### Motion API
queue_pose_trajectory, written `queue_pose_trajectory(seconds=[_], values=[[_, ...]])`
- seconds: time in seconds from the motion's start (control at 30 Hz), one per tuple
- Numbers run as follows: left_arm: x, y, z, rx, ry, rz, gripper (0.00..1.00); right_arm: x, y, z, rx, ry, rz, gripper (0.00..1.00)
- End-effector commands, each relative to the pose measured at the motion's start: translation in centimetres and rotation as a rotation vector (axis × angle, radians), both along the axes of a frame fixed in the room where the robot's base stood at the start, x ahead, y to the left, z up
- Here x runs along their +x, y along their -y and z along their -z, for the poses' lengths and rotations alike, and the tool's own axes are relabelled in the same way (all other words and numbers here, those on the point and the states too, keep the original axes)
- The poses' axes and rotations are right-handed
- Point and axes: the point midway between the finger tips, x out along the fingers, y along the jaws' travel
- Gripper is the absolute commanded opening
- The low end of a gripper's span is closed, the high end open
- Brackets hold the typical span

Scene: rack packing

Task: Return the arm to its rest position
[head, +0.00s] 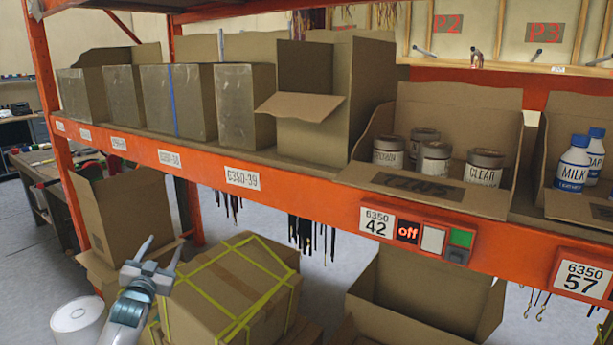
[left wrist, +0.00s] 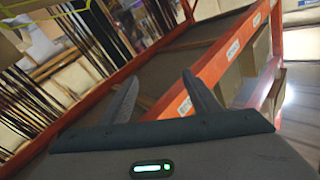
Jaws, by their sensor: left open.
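My left gripper (head: 158,257) is at the lower left of the head view, in front of and below the orange shelf beam. Its two fingers are spread apart with nothing between them. In the left wrist view the two open fingers (left wrist: 163,98) also show, with the orange beam (left wrist: 205,82) behind them. The gripper is apart from the open brown box (head: 125,210) behind it and from the yellow-strapped box (head: 225,290) to its right. My right gripper is not in either view.
The orange rack (head: 300,195) holds several brown boxes and a bin of cans (head: 435,200). White bottles (head: 573,165) stand at the right. A large open box (head: 425,310) sits below the beam. A white round object (head: 78,318) is at the lower left.

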Motion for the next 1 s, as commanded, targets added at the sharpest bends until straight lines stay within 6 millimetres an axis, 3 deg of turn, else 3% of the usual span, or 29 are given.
queue_pose_trajectory(seconds=[0.03,0.27,0.47,0.77,1.0], values=[[-0.4,0.3,2.7,-0.007,-0.035,0.002,0.57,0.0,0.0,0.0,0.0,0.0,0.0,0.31],[-2.4,1.1,12.3,-0.029,-0.167,0.0,0.57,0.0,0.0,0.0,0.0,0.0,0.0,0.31],[-6.1,2.1,22.7,-0.051,-0.316,-0.003,0.57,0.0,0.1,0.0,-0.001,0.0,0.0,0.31],[-14.4,4.0,37.6,-0.08,-0.543,-0.01,0.57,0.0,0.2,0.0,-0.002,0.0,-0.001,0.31],[-23.1,5.7,48.1,-0.101,-0.722,-0.015,0.57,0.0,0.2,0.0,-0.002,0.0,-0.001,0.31]])
